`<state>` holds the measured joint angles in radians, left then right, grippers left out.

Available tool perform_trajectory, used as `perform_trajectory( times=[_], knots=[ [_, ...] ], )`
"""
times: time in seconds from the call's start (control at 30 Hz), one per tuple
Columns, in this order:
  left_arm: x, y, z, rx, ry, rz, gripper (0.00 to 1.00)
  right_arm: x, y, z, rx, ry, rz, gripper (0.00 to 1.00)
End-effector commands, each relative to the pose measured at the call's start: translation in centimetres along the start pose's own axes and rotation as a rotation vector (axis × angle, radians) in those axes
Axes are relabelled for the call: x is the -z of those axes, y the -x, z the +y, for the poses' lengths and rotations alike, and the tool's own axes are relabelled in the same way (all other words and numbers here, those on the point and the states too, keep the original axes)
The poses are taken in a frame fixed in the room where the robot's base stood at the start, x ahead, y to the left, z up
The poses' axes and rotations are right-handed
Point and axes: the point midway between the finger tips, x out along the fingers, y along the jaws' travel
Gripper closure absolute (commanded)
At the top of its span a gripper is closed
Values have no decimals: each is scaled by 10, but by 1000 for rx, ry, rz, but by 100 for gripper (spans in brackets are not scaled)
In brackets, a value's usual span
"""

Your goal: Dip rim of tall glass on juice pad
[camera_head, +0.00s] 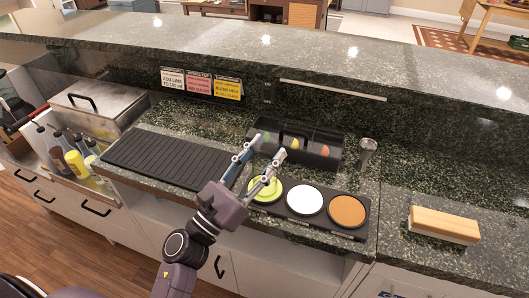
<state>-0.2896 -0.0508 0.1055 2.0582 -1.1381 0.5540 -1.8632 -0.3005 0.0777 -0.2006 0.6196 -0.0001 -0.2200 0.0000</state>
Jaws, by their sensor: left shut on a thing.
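My left gripper (267,150) reaches in from the bottom over the counter. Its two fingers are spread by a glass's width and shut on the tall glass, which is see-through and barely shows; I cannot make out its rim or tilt. The gripper is above and behind the green pad (262,194), partly covering it. The green pad, likely the juice pad, is the left one of three round pads in a dark tray (328,228). A white pad (305,199) is in the middle and an orange-brown pad (348,211) on the right. My right gripper is not in view.
A black garnish box (323,161) stands behind the pads, with a metal jigger (368,148) to its right. A black ribbed mat (168,159) lies left. Bottles (75,163) stand far left. A wooden block (444,225) lies right. A raised ledge (300,52) runs along the back.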

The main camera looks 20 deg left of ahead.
Motion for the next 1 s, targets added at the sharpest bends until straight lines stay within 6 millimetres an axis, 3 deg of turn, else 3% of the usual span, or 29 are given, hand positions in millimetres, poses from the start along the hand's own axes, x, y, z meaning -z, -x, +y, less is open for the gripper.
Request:
perform_trajectory(
  times=[0.53, 1.0],
  knots=[
    [-1, 0, 0, 0, 1, 5, 92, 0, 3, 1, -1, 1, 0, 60],
    [-45, -19, 0, 1, -1, 2, 92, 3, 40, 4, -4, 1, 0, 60]
  ],
)
